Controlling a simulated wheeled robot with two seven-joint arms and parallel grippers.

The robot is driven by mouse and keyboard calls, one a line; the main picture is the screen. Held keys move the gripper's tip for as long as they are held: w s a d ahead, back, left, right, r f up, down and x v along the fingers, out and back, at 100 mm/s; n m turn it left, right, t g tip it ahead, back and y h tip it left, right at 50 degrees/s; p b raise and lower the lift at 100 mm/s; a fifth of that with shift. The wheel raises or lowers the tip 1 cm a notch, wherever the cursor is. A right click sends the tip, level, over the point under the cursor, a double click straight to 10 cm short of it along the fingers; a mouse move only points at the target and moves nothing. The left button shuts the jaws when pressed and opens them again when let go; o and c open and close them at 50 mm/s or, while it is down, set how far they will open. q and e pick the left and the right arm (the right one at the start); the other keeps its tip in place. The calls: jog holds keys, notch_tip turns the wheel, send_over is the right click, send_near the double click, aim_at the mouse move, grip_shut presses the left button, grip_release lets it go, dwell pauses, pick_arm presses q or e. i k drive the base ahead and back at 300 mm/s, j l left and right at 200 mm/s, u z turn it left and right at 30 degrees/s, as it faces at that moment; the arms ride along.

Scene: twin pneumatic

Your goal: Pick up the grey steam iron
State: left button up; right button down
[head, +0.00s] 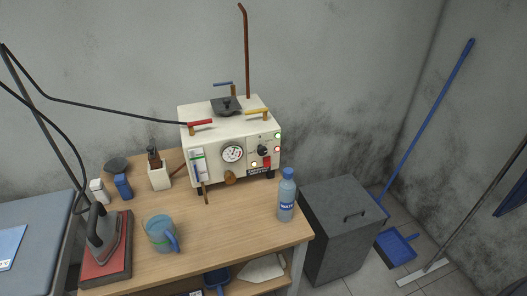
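The grey steam iron (103,232) rests on a red pad (118,268) at the left end of the wooden table. It has a dark handle on top, and its cord runs near a thin slanted pole. Neither of my grippers shows in the head view.
A glass mug (161,234) with a blue handle stands just right of the pad. A white boiler (230,150) stands at the table's back, with a water bottle (286,196) at its right. A grey surface (32,222) adjoins the left. The table's front middle (228,232) is clear.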

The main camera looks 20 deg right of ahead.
aim_at(104, 229)
jog(key=u, duration=1.1)
